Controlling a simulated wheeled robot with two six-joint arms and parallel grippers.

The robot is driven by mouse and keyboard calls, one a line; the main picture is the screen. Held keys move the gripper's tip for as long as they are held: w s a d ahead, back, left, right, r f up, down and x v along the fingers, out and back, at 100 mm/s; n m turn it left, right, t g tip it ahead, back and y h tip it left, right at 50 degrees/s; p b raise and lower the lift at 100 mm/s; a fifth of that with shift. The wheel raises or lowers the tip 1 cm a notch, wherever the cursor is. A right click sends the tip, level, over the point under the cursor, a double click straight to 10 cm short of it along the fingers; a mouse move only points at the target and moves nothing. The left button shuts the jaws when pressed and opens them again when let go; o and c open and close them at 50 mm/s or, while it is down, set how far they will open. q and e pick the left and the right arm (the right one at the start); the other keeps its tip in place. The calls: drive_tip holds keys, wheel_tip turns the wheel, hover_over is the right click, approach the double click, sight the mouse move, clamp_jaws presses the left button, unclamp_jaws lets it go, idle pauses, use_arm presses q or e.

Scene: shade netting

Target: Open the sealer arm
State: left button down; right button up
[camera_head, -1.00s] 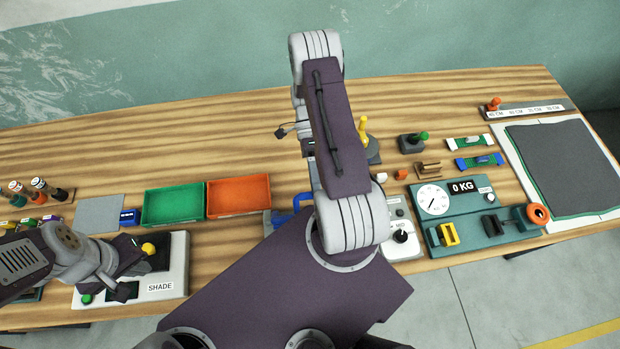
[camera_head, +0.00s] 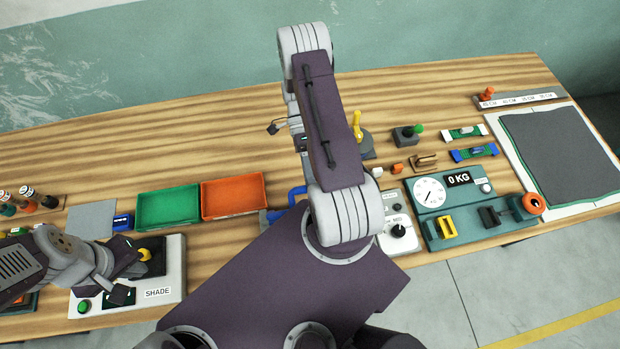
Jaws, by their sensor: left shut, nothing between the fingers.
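A blue handle (camera_head: 296,196) shows just left of my right arm. It may belong to the sealer, but my arm covers most of what is there, so I cannot tell whether a sealer arm is raised or lowered. A pale unit with a black dial (camera_head: 398,231) shows on the arm's other side. My left gripper (camera_head: 130,281) is shut and empty over the white SHADE panel (camera_head: 172,283), close to its yellow knob (camera_head: 145,255).
A green tray (camera_head: 168,207) and an orange tray (camera_head: 234,197) lie left of the blue handle. A teal scale unit (camera_head: 466,225) reads 0 KG at right. A dark sheet (camera_head: 563,160) lies at far right. The back of the wooden table (camera_head: 180,140) is clear left of my arm.

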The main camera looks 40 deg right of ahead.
drive_tip(key=b+v, duration=0.3)
drive_tip(key=v, duration=0.6)
drive_tip(key=shift+b, duration=0.35)
drive_tip(key=shift+w+f, duration=0.1)
